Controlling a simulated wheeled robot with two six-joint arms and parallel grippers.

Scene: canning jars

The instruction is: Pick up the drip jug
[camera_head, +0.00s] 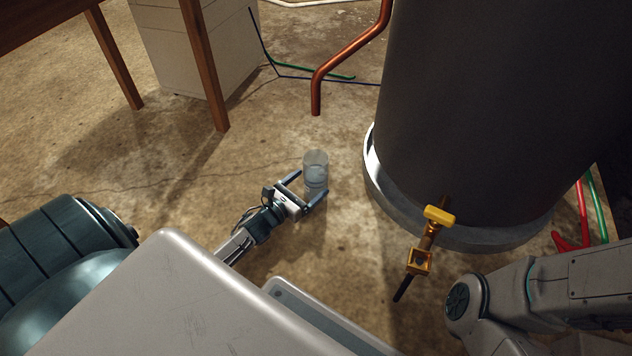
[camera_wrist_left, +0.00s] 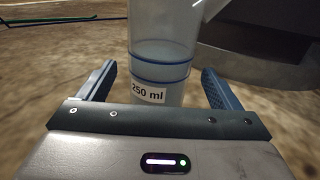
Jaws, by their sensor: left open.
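The drip jug (camera_head: 315,172) is a clear cylinder standing upright on the concrete floor below the end of a copper pipe. In the left wrist view the jug (camera_wrist_left: 162,55) has blue rings and a "250 ml" label, and its top is cut off by the frame. My left gripper (camera_head: 306,190) is open, with its fingers to either side of the jug's lower part. In the left wrist view the fingers (camera_wrist_left: 160,88) show a gap to the jug on both sides. My right gripper is not visible.
A large dark cylindrical tank (camera_head: 480,110) with a metal base ring stands right of the jug. A copper pipe (camera_head: 335,68) ends above and behind it. A yellow-handled valve (camera_head: 438,216) is at the tank's front. A white cabinet (camera_head: 195,45) and wooden legs (camera_head: 205,70) are behind left.

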